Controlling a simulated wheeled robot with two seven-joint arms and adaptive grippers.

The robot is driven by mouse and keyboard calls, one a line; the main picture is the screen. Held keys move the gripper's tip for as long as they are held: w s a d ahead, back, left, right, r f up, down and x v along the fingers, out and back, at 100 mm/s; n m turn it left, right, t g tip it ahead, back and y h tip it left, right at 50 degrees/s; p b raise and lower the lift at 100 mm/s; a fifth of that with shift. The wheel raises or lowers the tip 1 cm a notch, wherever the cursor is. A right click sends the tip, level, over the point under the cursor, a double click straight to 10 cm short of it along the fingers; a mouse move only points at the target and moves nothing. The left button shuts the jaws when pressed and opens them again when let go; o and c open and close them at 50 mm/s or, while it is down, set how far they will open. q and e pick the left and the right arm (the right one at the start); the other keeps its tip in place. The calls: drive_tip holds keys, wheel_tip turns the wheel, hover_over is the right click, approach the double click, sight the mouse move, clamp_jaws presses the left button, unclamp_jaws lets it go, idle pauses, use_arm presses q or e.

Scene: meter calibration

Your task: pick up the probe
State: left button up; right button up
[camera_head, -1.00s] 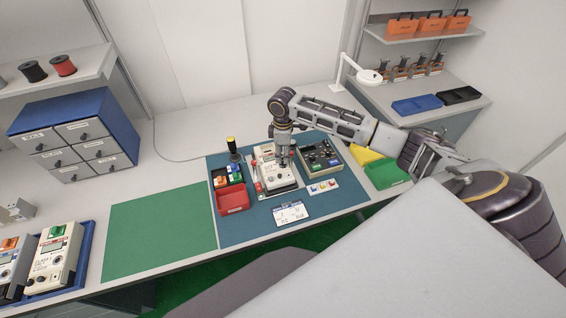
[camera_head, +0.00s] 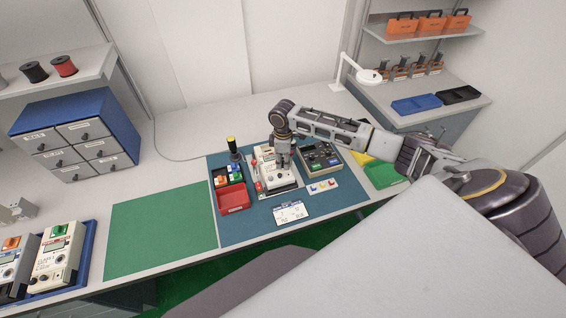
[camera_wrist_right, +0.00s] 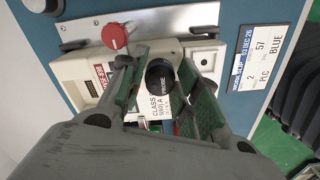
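The meter under my right gripper is a white case (camera_head: 271,178) on the blue mat, and its light front shows in the wrist view (camera_wrist_right: 98,82). A round black cap with small white lettering (camera_wrist_right: 160,76), which appears to be the top of the probe, stands out from the meter. My right gripper (camera_wrist_right: 163,66) points down over the meter, with its green-padded fingers open on either side of the cap. Small gaps seem to remain beside the cap. In the head view the right gripper (camera_head: 283,161) hides part of the meter. My left gripper is not in view.
A red knob (camera_wrist_right: 115,36) sits close beside one finger. A black instrument box (camera_head: 320,157) stands right of the meter. The green mat (camera_head: 160,230) is clear.

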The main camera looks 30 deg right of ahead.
drive_tip(key=c, duration=0.4)
drive_tip(key=shift+r, duration=0.15)
drive_tip(key=shift+c, duration=0.2)
drive_tip(key=shift+r+b, duration=0.6)
drive_tip(key=shift+r, duration=4.3)
